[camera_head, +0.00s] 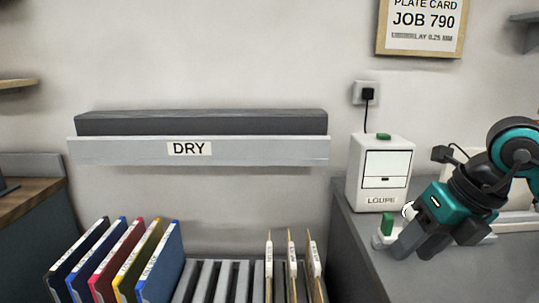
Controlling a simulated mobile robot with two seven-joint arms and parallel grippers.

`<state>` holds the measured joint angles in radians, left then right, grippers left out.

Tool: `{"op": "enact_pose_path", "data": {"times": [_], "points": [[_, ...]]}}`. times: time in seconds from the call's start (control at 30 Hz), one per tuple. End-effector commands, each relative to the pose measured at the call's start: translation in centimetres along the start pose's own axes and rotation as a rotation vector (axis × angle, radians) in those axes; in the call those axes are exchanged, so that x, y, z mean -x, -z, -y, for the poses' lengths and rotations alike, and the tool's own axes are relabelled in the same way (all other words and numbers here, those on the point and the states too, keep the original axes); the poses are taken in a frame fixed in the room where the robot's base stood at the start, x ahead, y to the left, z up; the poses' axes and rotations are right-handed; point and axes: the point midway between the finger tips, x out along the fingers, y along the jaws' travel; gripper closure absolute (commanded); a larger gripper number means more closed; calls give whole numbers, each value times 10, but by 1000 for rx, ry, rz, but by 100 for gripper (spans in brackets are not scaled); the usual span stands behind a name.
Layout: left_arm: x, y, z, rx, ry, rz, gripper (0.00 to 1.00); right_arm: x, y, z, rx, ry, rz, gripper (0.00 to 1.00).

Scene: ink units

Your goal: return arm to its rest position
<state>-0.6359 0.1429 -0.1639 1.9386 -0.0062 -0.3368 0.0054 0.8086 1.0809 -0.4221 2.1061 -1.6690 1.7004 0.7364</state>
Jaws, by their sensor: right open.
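My right arm comes in from the right edge, and its teal and dark grey gripper (414,248) hangs low over the grey counter on the right. The gripper is open, and I see nothing held between its fingers. It is close to a low white unit with a green part (387,223), and its fingers cover some of that unit. I cannot tell whether they touch it. My left gripper is not in view.
A white box marked LOUPE (380,172) stands just left of the gripper, plugged into the wall. A DRY shelf (120,151) is on the wall. Coloured upright folders (125,258) and a slotted grey rack (215,280) with several tagged boards are below it.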

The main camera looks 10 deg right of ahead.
Motion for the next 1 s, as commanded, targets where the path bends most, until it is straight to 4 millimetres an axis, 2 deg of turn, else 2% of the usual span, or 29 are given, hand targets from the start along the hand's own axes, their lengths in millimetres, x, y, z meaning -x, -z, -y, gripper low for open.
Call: {"op": "enact_pose_path", "data": {"times": [0.03, 0.1, 0.2, 0.3, 0.4, 0.43, 0.5, 0.57, 0.67, 0.73, 0.83, 0.9, 1.0], "points": [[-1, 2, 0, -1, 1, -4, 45, -19, 7, -22, 18, -122, -36, 55], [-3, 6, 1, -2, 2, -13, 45, -37, 16, -55, 32, -308, -74, 55], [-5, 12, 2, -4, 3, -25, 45, -53, 29, -102, 1, -605, -111, 55], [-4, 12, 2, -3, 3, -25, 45, -57, 35, -145, -110, -929, -120, 55], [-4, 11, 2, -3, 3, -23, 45, -55, 28, -169, -313, -1226, -92, 55], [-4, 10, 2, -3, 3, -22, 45, -55, 24, -171, -390, -1304, -77, 55], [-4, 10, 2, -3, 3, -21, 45, -59, 14, -168, -596, -1459, -34, 55], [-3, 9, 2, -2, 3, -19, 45, -69, 5, -157, -801, -1557, 14, 55], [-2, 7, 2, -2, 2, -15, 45, -101, -1, -124, -1190, -1637, 103, 55], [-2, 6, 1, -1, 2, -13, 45, -136, 6, -95, -1485, -1625, 163, 55], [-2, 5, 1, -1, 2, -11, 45, -193, 39, -54, -1898, -1511, 233, 55], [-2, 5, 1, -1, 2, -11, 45, -228, 70, -34, -2137, -1394, 258, 55], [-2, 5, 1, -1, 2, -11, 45, -268, 119, -17, -2405, -1209, 268, 55]]}}
